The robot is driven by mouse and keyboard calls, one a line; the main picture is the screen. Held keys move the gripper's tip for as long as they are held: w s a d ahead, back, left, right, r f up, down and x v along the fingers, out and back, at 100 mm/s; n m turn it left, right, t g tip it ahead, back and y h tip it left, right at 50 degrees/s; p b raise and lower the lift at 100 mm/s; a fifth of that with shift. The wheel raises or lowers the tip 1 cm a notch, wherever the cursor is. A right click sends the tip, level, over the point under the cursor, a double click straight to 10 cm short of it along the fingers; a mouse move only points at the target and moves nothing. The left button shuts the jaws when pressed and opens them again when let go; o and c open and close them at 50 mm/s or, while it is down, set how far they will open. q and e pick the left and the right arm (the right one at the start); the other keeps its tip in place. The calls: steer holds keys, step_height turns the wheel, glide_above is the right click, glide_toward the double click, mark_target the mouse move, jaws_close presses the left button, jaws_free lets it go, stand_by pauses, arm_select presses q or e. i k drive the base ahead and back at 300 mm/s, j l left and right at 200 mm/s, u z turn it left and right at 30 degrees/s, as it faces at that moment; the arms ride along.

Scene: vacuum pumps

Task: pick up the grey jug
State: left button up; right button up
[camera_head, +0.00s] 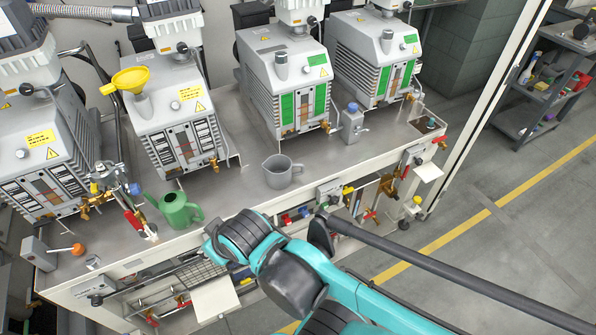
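The grey jug (278,172) stands upright on the metal bench top (236,187), near its front edge. Its open top faces up, and it has a spout on one side and a handle on the other. Nothing touches it. A teal and black arm of mine comes in from the lower right. Its links pass in front of the bench, below the jug in the picture. I can make out no gripper fingers on it. My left gripper is not in view either.
A green watering can (174,210) stands left of the jug. Several grey vacuum pumps line the back, one with a yellow funnel (131,79). A small grey bottle (351,122) is to the right. Valves and pipes (373,190) stick out along the bench front.

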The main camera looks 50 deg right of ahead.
mark_target(278, 169)
steer(key=z, duration=1.65)
steer(key=i+l+z, duration=0.15)
steer(key=i, duration=0.2)
steer(key=i+z, duration=0.15)
steer(key=i, duration=0.15)
